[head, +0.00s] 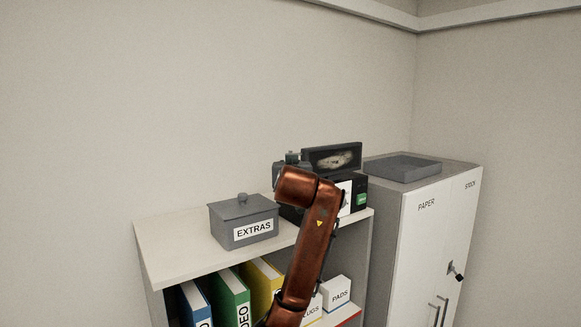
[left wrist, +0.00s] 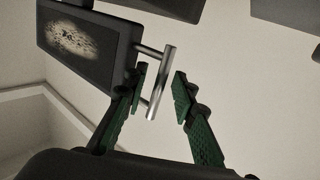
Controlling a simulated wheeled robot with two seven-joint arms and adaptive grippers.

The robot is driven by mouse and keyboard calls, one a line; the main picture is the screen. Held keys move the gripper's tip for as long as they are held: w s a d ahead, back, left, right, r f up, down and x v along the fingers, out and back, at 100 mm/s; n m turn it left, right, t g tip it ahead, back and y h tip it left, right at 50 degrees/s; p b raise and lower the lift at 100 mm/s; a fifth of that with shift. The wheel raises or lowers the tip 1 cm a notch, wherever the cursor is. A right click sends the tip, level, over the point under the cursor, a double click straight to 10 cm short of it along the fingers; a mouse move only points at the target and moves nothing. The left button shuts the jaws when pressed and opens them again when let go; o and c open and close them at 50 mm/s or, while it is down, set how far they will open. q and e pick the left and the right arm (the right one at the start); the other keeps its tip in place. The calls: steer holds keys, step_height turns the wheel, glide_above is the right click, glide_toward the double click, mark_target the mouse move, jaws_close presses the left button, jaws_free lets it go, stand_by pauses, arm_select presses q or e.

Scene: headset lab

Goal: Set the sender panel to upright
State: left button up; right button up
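The sender panel (head: 333,158) is a dark framed screen with a pale blotchy picture, raised above a black box (head: 359,190) on top of the shelf unit. Its exact tilt is hard to tell. In the left wrist view the panel (left wrist: 82,42) is at upper left, with a silver bar handle (left wrist: 160,85) standing off its side. My left gripper (left wrist: 160,82) is open, with its green fingers on either side of the handle; contact is not clear. In the head view my copper-coloured arm hides most of the box, and the left gripper is largely hidden behind it. My right gripper is not in view.
A grey lidded EXTRAS box (head: 243,222) stands on the shelf top (head: 175,236), left of my arm. Binders and small white boxes fill the shelf below. At right a PAPER cabinet (head: 425,240) carries a flat grey tray (head: 402,167). The wall is close behind.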

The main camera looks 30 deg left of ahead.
arm_select(q)
steer(key=f+v, duration=0.1)
steer(key=v, duration=1.1)
steer(key=shift+r, duration=0.45)
steer(key=shift+f, duration=0.1)
